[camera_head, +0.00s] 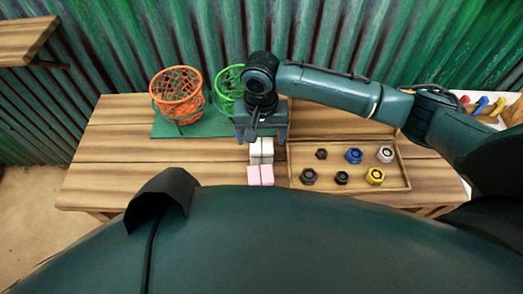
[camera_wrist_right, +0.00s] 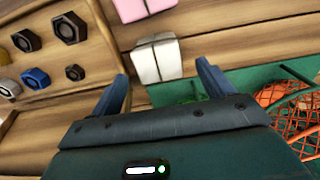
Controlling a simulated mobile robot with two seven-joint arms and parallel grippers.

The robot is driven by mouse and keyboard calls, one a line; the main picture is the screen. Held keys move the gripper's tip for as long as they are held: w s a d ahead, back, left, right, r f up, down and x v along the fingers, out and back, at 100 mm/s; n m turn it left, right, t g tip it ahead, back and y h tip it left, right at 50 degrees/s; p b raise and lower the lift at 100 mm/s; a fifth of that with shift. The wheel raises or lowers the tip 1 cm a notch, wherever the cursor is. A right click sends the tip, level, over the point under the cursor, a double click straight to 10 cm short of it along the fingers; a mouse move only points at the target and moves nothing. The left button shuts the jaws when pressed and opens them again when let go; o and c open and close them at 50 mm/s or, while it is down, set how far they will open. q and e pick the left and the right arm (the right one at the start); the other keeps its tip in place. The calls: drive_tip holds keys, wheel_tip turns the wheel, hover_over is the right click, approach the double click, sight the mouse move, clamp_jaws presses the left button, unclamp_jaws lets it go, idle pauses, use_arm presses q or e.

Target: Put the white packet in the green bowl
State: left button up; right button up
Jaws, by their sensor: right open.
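The white packet (camera_head: 261,151) lies on the wooden table, just behind the pink packet; it also shows in the right wrist view (camera_wrist_right: 158,61). The green bowl (camera_head: 225,82) is an open wire basket at the back of the table, partly hidden behind my right arm. My right gripper (camera_head: 254,133) is above the table just behind the white packet. In the right wrist view its fingers (camera_wrist_right: 163,72) are apart, with the packet showing beyond the gap between them and nothing held. My left gripper is not in view.
An orange wire bowl (camera_head: 178,95) stands left of the green bowl on a green base (camera_head: 166,128). The pink packet (camera_head: 260,175) lies in front of the white one. A wooden tray (camera_head: 340,160) with several nuts is on the right. The table's left part is clear.

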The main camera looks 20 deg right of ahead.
wheel_tip(320, 180, down, 5)
drive_tip(key=shift+w+d+f, duration=0.1)
drive_tip(key=shift+c, duration=0.2)
drive_tip(key=c, duration=1.1)
